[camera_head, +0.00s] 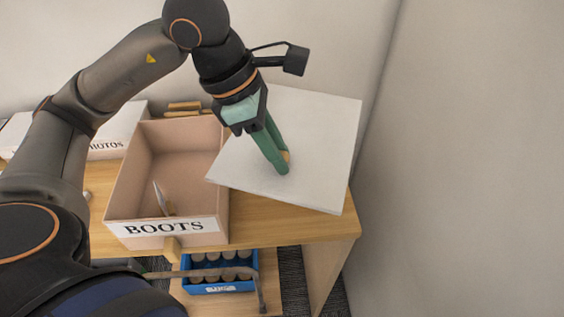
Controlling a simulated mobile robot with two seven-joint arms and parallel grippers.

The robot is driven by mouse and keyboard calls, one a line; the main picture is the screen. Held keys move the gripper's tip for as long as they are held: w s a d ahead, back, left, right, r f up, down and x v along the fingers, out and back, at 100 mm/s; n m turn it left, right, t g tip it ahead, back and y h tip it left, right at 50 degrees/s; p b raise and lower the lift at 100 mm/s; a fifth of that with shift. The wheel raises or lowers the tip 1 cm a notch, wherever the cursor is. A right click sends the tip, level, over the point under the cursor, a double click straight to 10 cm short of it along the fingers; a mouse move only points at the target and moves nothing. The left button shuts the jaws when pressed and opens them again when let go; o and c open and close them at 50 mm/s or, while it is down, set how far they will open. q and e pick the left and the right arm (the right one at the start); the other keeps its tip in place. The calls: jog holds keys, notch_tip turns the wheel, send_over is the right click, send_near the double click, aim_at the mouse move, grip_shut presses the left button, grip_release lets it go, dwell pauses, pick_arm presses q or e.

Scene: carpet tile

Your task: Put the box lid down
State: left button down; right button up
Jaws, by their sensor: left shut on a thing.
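The box lid (315,130) is a flat pale grey-white panel with a small wooden knob (287,156). It is over the right end of the wooden table, turned at an angle to the box. My left gripper (280,168) comes down from above with its green fingers shut on the lid at the knob. The open pinkish box (180,145), labelled BOOTS, stands to the left of the lid. The lid's left corner overlaps the box's right edge in the picture. I cannot tell whether the lid touches the table. My right gripper is not in view.
A pointed tool (162,200) lies inside the box. A white box labelled PHOTOS (108,145) stands further left, partly behind my arm. Wooden pieces (185,106) lie behind the box. A blue crate (218,288) with several round things is below the table (290,228). A wall is close on the right.

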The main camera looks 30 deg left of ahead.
aim_at(294, 132)
pick_arm(q)
jog(key=shift+w+f, duration=0.5)
jog(key=shift+f, duration=0.1)
jog(key=f, duration=0.3)
jog(key=shift+w+a, duration=0.15)
jog(key=shift+w, duration=0.2)
jog(key=shift+f, duration=0.45)
jog(key=shift+f, duration=0.1)
jog(key=shift+f, duration=0.1)
jog(key=c, duration=0.7)
grip_release()
